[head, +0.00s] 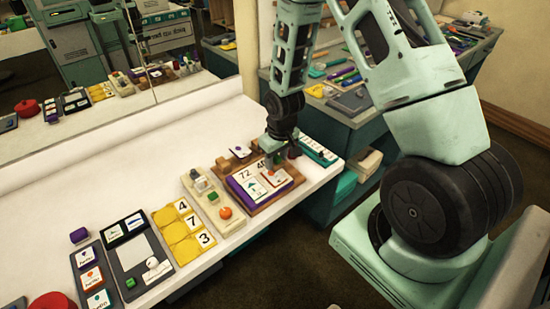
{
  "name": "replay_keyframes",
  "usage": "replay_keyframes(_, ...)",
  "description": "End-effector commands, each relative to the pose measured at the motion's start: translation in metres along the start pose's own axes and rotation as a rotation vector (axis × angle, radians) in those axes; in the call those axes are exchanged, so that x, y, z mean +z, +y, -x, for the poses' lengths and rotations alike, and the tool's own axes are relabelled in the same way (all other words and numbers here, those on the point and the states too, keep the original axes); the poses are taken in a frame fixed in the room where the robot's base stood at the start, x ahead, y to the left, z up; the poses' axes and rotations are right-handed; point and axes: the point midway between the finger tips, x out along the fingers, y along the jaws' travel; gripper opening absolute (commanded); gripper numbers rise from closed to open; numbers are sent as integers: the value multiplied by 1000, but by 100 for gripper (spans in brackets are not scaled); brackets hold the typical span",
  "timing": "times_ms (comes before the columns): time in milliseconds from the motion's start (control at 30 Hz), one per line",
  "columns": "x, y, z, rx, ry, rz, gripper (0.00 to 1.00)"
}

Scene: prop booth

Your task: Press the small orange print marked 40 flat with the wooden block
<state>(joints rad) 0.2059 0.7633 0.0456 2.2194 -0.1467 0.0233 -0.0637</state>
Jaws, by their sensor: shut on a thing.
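My gripper (281,161) points down over the right part of a wooden board (262,206) near the table's right end. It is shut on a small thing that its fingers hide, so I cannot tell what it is. Just below it is a white card with a red-orange picture (279,178) and a partly covered number starting with 4. I cannot tell whether the gripper touches the card. A card marked 72 (247,184) lies to its left, on a purple-edged pad (240,194). Brown wooden pieces (223,165) show at the board's back left; I cannot tell if one is the wooden block.
Left of the board is a beige tray (230,225) with a green block and an orange ball. Yellow number cards (174,245) and dark trays (128,255) follow further left. A teal strip (319,152) lies right of the gripper. The back of the white table (100,170) is clear.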

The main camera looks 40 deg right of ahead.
Motion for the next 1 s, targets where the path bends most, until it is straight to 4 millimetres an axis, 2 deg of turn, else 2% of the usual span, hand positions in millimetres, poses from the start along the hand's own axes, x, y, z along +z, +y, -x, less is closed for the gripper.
replay_keyframes(500,0,0,-43,-1,-2,0,22)
replay_keyframes(1000,0,-1,-45,-1,-2,0,22)
